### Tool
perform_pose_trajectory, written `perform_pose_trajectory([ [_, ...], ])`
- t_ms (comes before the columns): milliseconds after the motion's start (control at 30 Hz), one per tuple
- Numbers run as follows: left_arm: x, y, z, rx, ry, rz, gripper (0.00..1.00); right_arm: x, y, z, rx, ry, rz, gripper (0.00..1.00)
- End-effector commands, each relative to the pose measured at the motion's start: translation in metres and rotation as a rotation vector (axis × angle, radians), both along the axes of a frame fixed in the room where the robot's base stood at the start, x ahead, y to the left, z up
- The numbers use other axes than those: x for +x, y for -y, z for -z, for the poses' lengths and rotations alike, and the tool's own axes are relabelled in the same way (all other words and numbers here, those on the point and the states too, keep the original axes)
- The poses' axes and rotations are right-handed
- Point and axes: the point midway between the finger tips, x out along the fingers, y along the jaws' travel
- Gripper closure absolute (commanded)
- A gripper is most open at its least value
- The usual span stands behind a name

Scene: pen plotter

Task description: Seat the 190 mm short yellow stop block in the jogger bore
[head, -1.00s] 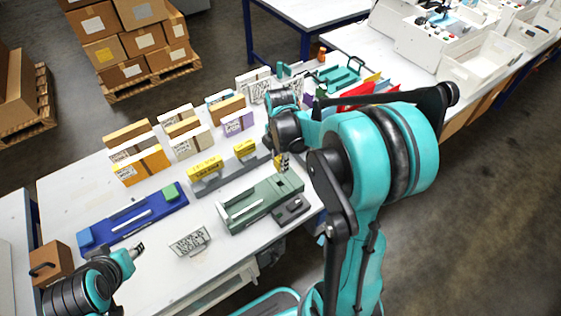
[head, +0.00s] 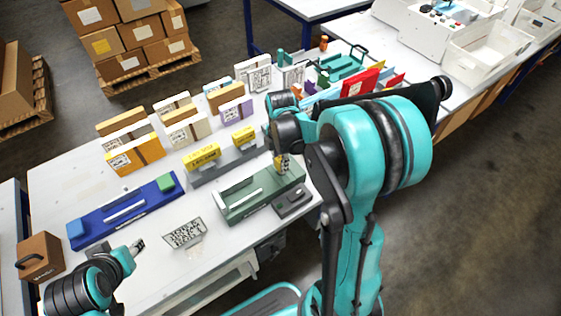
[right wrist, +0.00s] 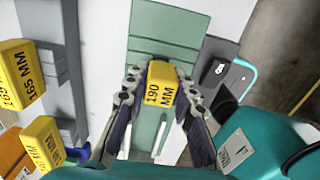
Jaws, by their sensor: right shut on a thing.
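The short yellow stop block marked 190 MM (right wrist: 160,92) is held between the fingers of my right gripper (right wrist: 159,76), with its printed face toward the right wrist camera. The green jogger (head: 262,197) lies under it on the table; its flat green top also shows in the right wrist view (right wrist: 170,28). In the head view the right gripper (head: 282,163) is over the right part of the jogger. The bore is hidden under the block, and I cannot tell whether they touch. My left gripper (head: 138,246) is at the table's front left, apart from the jogger; its finger opening is unclear.
A grey rack (head: 226,164) with yellow blocks stands behind the jogger. A blue fixture (head: 122,212) lies at left, with a printed plate (head: 185,234) in front. A dark grey device (head: 293,203) sits close against the jogger's front right. Stacked cartons and paper stand behind.

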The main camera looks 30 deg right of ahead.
Motion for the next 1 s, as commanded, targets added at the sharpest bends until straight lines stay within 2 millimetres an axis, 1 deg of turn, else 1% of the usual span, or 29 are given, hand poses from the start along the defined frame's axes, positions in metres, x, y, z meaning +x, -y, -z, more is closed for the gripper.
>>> perform_pose_trajectory([
  [267, 0.000, 0.000, 0.000, 0.000, 0.000, 0.000, 0.60, 0.000, 0.000, 0.000, 0.000, 0.000, 0.000, 1.00],
  [1000, 0.000, 0.000, 0.012, 0.000, 0.000, 0.000, 0.60, 0.000, 0.000, 0.015, 0.000, 0.000, 0.000, 1.00],
])
